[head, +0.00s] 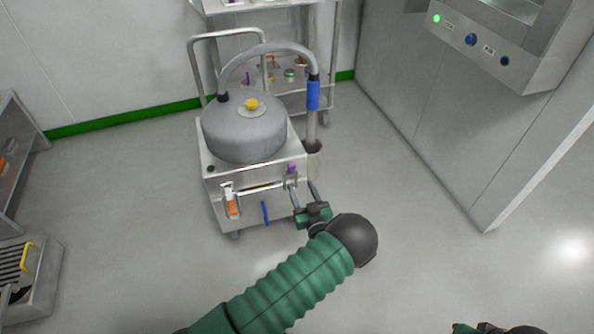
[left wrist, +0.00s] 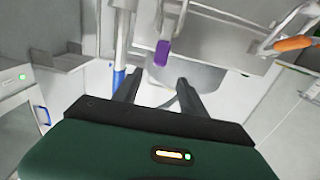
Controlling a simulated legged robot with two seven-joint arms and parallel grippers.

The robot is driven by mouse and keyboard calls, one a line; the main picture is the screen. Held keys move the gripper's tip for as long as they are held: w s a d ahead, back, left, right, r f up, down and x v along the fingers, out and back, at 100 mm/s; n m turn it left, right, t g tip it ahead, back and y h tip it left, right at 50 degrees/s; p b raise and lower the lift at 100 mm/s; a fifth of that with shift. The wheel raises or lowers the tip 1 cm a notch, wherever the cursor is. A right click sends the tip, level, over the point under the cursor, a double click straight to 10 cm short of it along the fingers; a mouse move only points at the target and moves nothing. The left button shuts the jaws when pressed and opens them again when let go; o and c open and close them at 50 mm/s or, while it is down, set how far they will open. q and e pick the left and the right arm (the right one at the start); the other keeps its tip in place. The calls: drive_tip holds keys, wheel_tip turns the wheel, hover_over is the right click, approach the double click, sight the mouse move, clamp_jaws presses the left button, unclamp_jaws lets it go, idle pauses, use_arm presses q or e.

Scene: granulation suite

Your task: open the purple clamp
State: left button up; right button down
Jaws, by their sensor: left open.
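The purple clamp (head: 291,168) is on the upper right of the front of a wheeled metal cart (head: 212,180). In the left wrist view the clamp (left wrist: 162,53) is a small purple handle against the metal, just beyond the fingertips. My left gripper (head: 302,186) is open, with its fingers pointing at the cart front just below and right of the clamp. In the left wrist view its fingers (left wrist: 158,82) are apart and empty, with a visible gap to the clamp. Only a dark and green part of my right arm shows at the bottom edge; its fingers are hidden.
A grey domed vessel (head: 243,135) with a yellow knob sits on the cart. An orange handle (head: 232,205) and a blue handle (head: 265,212) are on its front. A hose with a blue sleeve (head: 313,95) rises at right. The floor to the right is clear.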

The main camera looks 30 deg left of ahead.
sight(293, 168)
use_arm(q)
drive_tip(key=b+x, duration=0.3)
drive_tip(key=x, duration=0.8)
drive_tip(key=shift+f+b, duration=0.1)
drive_tip(key=shift+b, duration=0.25)
drive_tip(key=shift+w+a, duration=0.25)
clamp_jaws()
